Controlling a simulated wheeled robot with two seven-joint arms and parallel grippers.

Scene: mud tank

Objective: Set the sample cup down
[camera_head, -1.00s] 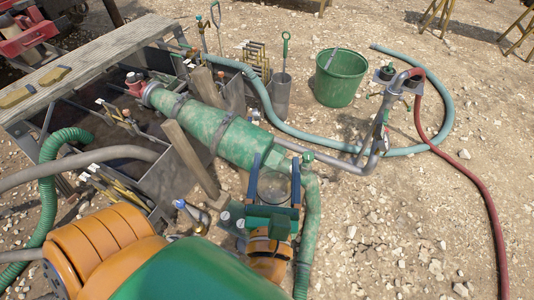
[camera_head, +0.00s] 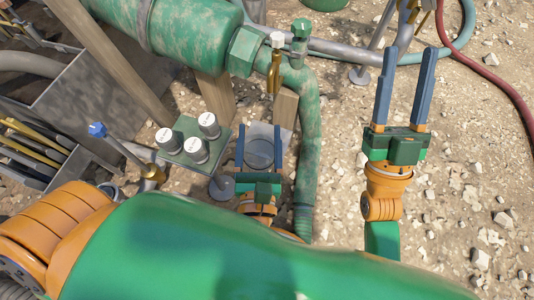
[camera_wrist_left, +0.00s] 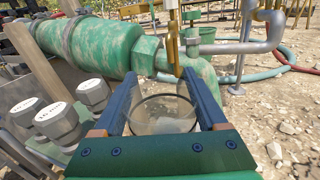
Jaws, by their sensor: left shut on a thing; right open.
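My left gripper (camera_head: 259,132) is shut on the clear sample cup (camera_head: 260,153), with one blue finger on each side of it. The cup also shows in the left wrist view (camera_wrist_left: 162,115), upright and see-through, its round rim upward. The cup is below the end of the green pipe and its brass tap (camera_head: 275,72). Whether its base touches anything is hidden. My right gripper (camera_head: 404,70) is open and empty over the gravel at the right, its fingers wide apart.
A green rack (camera_head: 190,142) with three white-capped cylinders stands left of the cup. The mottled green pipe (camera_head: 190,35) and a drooping green hose (camera_head: 307,150) are close by. A blue-knobbed valve (camera_head: 98,130) is further left. Gravel on the right is open.

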